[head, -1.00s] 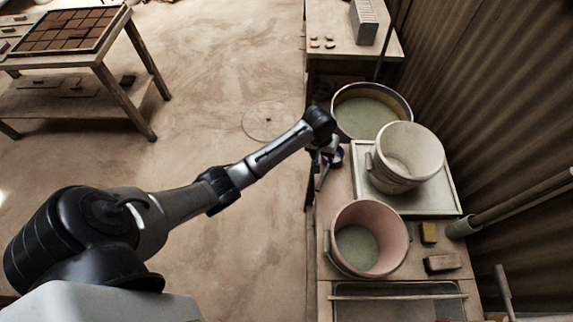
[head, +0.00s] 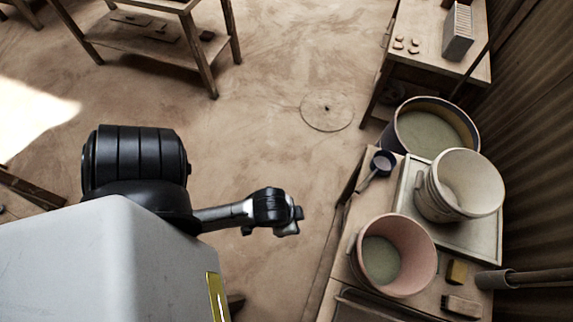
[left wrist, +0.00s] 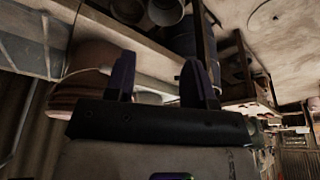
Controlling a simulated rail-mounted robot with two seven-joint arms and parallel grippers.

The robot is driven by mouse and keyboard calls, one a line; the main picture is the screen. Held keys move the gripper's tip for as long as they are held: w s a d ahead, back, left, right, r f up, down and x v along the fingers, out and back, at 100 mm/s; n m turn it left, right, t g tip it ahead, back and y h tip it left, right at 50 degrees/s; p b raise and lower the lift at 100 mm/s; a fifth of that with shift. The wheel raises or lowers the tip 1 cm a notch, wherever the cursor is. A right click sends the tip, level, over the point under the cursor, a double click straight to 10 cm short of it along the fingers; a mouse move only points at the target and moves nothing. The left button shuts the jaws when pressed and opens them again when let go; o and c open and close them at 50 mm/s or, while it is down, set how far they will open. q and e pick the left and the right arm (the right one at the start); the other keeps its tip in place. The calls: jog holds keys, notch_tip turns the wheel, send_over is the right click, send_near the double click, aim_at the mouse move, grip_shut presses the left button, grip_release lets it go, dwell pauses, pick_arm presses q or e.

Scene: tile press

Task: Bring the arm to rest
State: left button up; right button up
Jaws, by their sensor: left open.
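My left arm is drawn back close to my body in the head view, its wrist (head: 270,207) bent over the open floor to the left of the bench. The gripper itself is mostly hidden under the wrist there. In the left wrist view my left gripper (left wrist: 158,82) shows two dark fingers spread apart with nothing between them. A dark ladle (head: 382,162) lies at the bench's left edge, apart from the gripper. My right gripper is not in view.
A large tub (head: 401,109) stands behind. A wooden rack (head: 205,72) is at upper left. The floor between is clear.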

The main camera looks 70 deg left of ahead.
pick_arm(q)
jog(key=shift+s+r, duration=0.5)
jog(key=shift+s, duration=0.1)
notch_tip(320, 180, up, 25)
jog(key=p, duration=2.5)
jog(key=shift+r, duration=0.15)
